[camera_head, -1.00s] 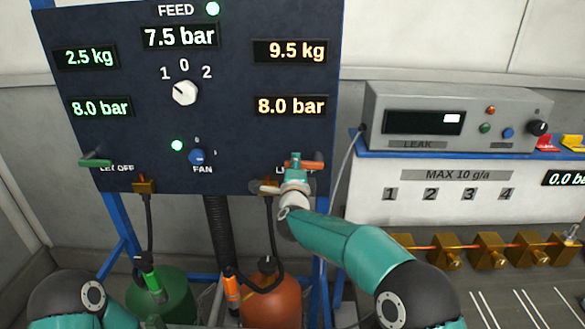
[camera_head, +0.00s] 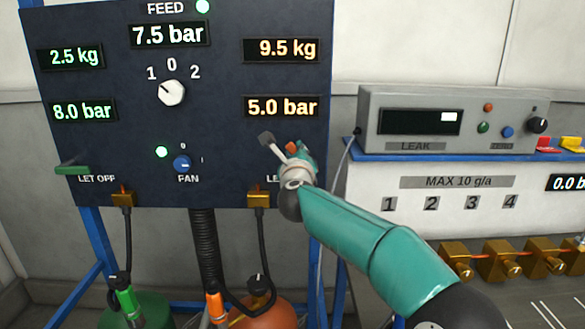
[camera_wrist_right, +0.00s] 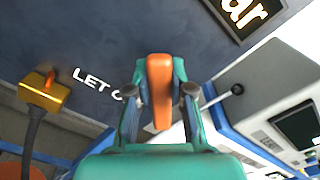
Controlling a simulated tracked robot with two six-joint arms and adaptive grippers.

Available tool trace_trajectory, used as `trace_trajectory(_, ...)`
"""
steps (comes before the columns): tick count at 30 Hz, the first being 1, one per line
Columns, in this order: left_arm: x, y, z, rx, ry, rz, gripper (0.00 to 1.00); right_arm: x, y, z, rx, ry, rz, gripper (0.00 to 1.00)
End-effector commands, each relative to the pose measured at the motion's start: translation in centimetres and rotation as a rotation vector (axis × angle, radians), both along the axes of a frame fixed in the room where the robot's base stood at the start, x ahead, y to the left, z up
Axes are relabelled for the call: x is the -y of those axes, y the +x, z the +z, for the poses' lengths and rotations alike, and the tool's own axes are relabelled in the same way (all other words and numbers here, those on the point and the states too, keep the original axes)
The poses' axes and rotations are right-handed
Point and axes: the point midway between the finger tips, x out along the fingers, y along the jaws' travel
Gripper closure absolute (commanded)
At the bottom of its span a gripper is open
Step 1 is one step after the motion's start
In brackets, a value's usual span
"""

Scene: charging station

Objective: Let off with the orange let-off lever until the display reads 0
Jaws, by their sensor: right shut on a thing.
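The orange let-off lever (camera_wrist_right: 159,90) sits between the fingers of my right gripper (camera_wrist_right: 160,92) in the right wrist view, and the gripper is shut on it. In the head view the right gripper (camera_head: 289,155) is at the lower right of the dark panel and hides most of the lever. The orange display (camera_head: 282,107) above it reads 5.0 bar. The orange weight display (camera_head: 281,50) reads 9.5 kg. My left gripper is not in view.
A green lever (camera_head: 72,170) is at the panel's lower left, beside a green 8.0 bar display (camera_head: 82,111). A brass fitting (camera_head: 259,198) with a hose is below the panel. The grey leak box (camera_head: 450,120) stands to the right.

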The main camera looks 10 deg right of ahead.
Motion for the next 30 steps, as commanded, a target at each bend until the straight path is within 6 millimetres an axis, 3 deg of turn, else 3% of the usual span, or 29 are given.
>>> trace_trajectory(1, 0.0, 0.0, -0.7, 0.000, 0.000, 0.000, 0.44, 0.1, 0.0, -0.8, -0.003, 0.050, 0.001, 1.00)
trace_trajectory(18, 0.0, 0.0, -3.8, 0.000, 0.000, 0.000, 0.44, 2.9, -0.4, 0.4, 0.075, 0.553, -0.001, 1.00)
trace_trajectory(30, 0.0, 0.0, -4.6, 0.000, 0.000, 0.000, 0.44, 4.0, -0.5, 0.5, 0.101, 0.726, -0.005, 1.00)
